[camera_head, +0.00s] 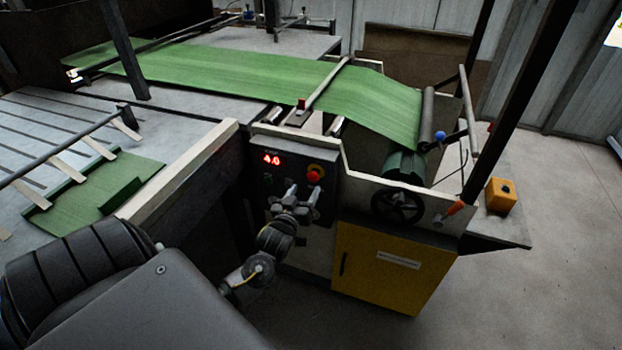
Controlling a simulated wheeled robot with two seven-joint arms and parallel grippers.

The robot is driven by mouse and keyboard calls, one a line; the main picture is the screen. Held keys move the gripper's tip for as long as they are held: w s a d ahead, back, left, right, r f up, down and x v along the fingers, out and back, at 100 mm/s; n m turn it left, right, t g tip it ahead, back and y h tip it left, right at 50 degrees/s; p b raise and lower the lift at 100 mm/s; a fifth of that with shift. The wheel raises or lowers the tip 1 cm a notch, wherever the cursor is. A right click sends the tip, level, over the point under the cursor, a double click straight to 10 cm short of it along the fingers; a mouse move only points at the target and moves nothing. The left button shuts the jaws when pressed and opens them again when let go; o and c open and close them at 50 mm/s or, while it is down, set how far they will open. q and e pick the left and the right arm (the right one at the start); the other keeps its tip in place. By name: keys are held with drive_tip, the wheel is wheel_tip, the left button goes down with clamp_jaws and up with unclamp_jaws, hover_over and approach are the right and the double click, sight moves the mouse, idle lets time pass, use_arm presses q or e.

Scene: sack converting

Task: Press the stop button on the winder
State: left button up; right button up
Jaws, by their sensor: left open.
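The winder (355,165) stands in the middle, with a dark control panel (258,183) on its front. A red mushroom button (314,176) on a yellow surround sits at the panel's upper right. I take it for the stop button; its label cannot be read. A red lit display (271,159) is to its left. My left gripper (304,189) is open and empty, pointing at the panel. Its fingertips appear just below the red button in the picture; I cannot tell whether they touch anything. The gripper hides part of the lower panel. My right gripper is not in view.
Green sheet (270,78) runs across the machine to a roller at right. A handwheel (397,206) and yellow cabinet door (388,265) are right of the panel. A yellow-orange box (501,194) stands further right. The floor (545,270) at right is clear.

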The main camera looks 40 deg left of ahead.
sight(312, 178)
use_arm(q)
drive_tip(key=x, duration=0.4)
drive_tip(key=shift+w+a, duration=0.15)
drive_tip(key=shift+w, duration=0.1)
drive_tip(key=shift+p+x, duration=0.35)
drive_tip(key=shift+x, duration=0.45)
clamp_jaws()
drive_tip(key=shift+w+a, duration=0.1)
drive_tip(key=shift+w, duration=0.3)
drive_tip(key=shift+c, duration=2.2)
unclamp_jaws()
drive_tip(key=shift+r, duration=0.1)
drive_tip(key=o, duration=0.4)
drive_tip(key=shift+w, duration=0.15)
drive_tip(key=shift+o, duration=0.2)
